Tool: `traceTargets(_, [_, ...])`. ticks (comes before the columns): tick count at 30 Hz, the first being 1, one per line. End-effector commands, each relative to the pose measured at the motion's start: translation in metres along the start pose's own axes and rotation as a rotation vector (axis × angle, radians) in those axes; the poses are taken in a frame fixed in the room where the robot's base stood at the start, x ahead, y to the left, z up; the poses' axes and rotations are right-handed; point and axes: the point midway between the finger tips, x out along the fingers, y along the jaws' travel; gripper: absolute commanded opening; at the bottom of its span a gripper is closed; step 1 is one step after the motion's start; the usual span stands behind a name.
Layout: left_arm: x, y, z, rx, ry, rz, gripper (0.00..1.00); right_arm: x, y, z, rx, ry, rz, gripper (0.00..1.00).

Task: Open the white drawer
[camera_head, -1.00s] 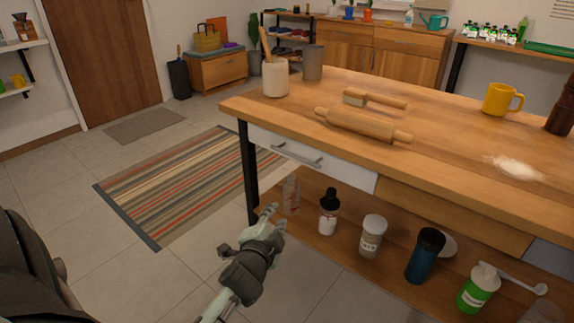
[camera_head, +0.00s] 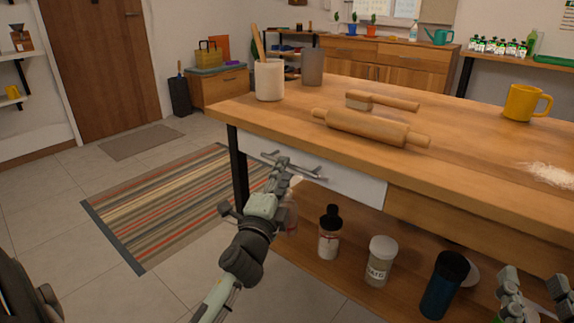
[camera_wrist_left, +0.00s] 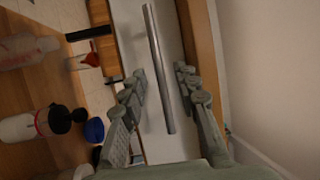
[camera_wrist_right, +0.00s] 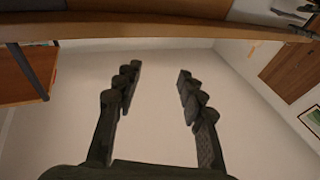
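The white drawer (camera_head: 345,178) is set under the near edge of the wooden worktop and looks shut. Its metal bar handle (camera_head: 306,172) runs along its front. In the left wrist view the handle (camera_wrist_left: 157,65) runs lengthwise between the fingers of my left gripper (camera_wrist_left: 160,85), which are apart on either side of it, with the white drawer front (camera_wrist_left: 130,35) behind. In the head view my left gripper (camera_head: 285,168) is at the handle and covers part of it. My right gripper (camera_head: 535,288) is at the lower right; the right wrist view shows it open and empty (camera_wrist_right: 157,75).
A rolling pin (camera_head: 368,128), brush (camera_head: 382,101), utensil crock (camera_head: 269,80) and yellow mug (camera_head: 525,102) stand or lie on the worktop. The lower shelf holds a dark-capped bottle (camera_head: 329,238), a white-lidded jar (camera_head: 379,262) and a blue tumbler (camera_head: 443,288).

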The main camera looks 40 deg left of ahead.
Motion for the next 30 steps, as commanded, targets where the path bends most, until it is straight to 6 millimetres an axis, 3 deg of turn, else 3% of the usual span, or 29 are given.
traceTargets(6, [0.029, 0.0, 0.0, 0.0, 0.001, 0.0, 0.31, 0.0, 0.003, 0.009, -0.008, -0.043, 0.005, 0.4])
traceTargets(17, [0.035, 0.001, 0.0, -0.001, 0.0, 0.002, 0.31, 0.0, 0.004, 0.011, -0.009, -0.054, 0.007, 0.4])
traceTargets(24, [0.035, 0.001, 0.0, -0.001, 0.0, 0.002, 0.02, 0.0, 0.004, 0.011, -0.009, -0.053, 0.006, 0.4])
traceTargets(30, [0.034, 0.001, 0.0, -0.001, 0.0, 0.002, 0.0, 0.0, 0.004, 0.011, -0.009, -0.053, 0.006, 0.4])
